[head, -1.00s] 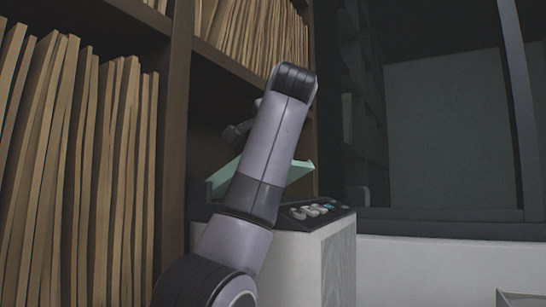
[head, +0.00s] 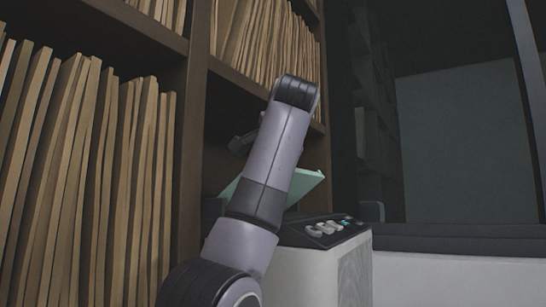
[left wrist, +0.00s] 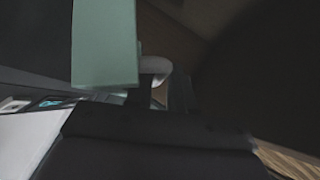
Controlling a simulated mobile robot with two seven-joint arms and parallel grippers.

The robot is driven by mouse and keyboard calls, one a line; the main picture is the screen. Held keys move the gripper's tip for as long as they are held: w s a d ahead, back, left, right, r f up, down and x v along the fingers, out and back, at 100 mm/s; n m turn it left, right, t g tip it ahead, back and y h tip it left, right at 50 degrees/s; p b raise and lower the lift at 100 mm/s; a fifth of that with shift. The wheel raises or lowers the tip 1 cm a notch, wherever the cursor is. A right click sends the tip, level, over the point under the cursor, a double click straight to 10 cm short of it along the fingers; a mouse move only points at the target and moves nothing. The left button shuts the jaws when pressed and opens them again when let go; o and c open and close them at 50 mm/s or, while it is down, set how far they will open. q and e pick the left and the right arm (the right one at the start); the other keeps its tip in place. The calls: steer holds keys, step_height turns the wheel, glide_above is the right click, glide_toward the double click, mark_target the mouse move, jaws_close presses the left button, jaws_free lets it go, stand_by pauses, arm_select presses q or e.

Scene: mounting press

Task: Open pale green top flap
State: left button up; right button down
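The pale green top flap (head: 309,185) stands tilted up above the control panel of a white machine (head: 325,265). My left arm crosses in front of it and hides its middle. The flap also shows in the left wrist view as a green slab (left wrist: 105,48) at the upper left, close to the camera. My left gripper (head: 241,143) shows only as a small dark part behind the arm, above the flap's left side. Its fingers are not clear, and I cannot tell whether it touches the flap. My right gripper is not in view.
A wooden shelf (head: 196,120) full of upright tan folders (head: 95,180) stands close on the left and behind the machine. The machine's dark panel (head: 325,229) carries several buttons. A low white wall with a dark ledge (head: 460,240) runs to the right.

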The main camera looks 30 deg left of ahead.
arm_select(q)
steer(key=shift+d, duration=0.1)
steer(key=shift+s+d+r, duration=0.1)
steer(key=shift+s+d, duration=0.1)
steer(key=b+v, duration=0.1)
steer(key=v, duration=0.5)
steer(key=shift+s+b, duration=0.2)
steer(key=shift+b, duration=0.15)
steer(key=shift+d+r, duration=0.1)
steer(key=shift+r, duration=0.05)
